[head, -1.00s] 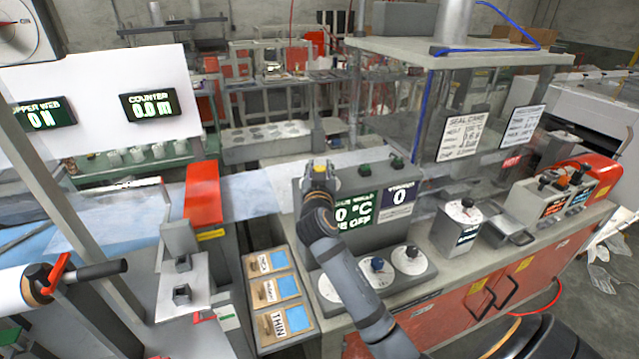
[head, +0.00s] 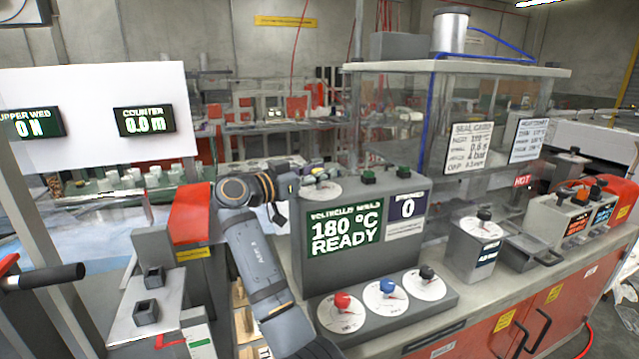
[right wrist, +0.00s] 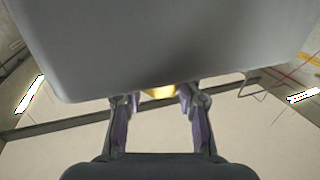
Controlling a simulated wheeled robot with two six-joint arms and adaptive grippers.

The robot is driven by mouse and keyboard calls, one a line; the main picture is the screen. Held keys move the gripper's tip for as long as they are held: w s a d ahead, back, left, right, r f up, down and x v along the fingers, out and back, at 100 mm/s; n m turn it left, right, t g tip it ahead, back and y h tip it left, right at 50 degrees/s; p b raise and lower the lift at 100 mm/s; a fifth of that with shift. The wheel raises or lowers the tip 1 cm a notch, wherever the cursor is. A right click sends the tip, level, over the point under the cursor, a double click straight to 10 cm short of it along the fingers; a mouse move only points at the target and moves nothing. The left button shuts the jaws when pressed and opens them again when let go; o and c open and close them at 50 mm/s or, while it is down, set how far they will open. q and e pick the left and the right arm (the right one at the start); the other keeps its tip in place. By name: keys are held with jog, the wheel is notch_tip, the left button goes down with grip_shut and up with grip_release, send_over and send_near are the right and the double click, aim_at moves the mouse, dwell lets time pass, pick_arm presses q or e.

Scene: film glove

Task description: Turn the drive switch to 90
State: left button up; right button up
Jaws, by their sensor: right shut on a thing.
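A grey control box (head: 345,262) has a green display reading 180 °C READY. On its top, at the left end, is a white round dial (head: 322,190) with a yellow knob (head: 319,171). I take this knob for the drive switch, but its label is too small to read. My right gripper (head: 302,183) comes in from the left and is shut on the yellow knob. In the right wrist view the yellow knob (right wrist: 160,92) shows between the two fingers (right wrist: 160,107), partly hidden by a grey body. The pointer's exact setting cannot be read. My left gripper is not in view.
A low panel (head: 447,301) in front carries red, blue and black knobs. A clear-walled press housing (head: 400,110) stands behind. A red-topped block (head: 190,223) is close to my arm's left.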

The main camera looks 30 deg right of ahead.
jog(key=shift+f+m+g, duration=0.15)
jog(key=shift+m+g, duration=0.45)
jog(key=shift+g, duration=0.3)
jog(key=shift+g+b, duration=0.3)
jog(key=shift+b, duration=0.05)
jog(key=o, duration=1.2)
jog(key=shift+a, duration=0.1)
jog(key=a, duration=1.1)
jog(key=shift+w+a, duration=0.15)
jog(key=shift+a, duration=0.25)
